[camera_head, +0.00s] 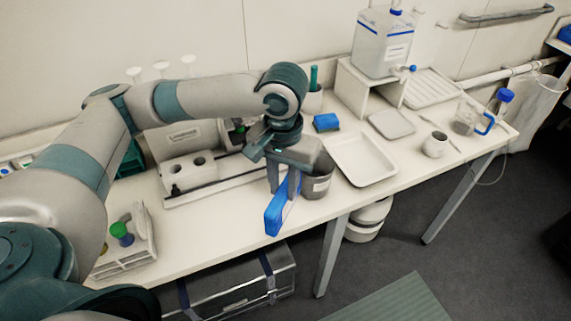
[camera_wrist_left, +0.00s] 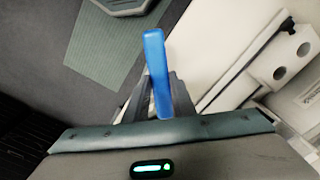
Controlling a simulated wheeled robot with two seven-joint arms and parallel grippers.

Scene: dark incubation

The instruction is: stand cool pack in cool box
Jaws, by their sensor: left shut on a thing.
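A flat blue cool pack (camera_head: 276,214) hangs tilted from my left gripper (camera_head: 282,187) near the front edge of the bench. The gripper points down and is shut on it. In the left wrist view the pack (camera_wrist_left: 156,62) shows narrow side on between the fingers (camera_wrist_left: 160,103). A grey box with dark blue straps (camera_head: 236,291), which looks like the cool box, stands low below the front edge of the bench. My right gripper is not in view.
A grey metal beaker (camera_head: 318,177) stands close to the right of the gripper. A white tray (camera_head: 363,160) lies farther right, and a white device with round holes (camera_head: 188,170) is behind left. A rack (camera_head: 124,246) stands left. The front bench strip (camera_head: 215,228) is clear.

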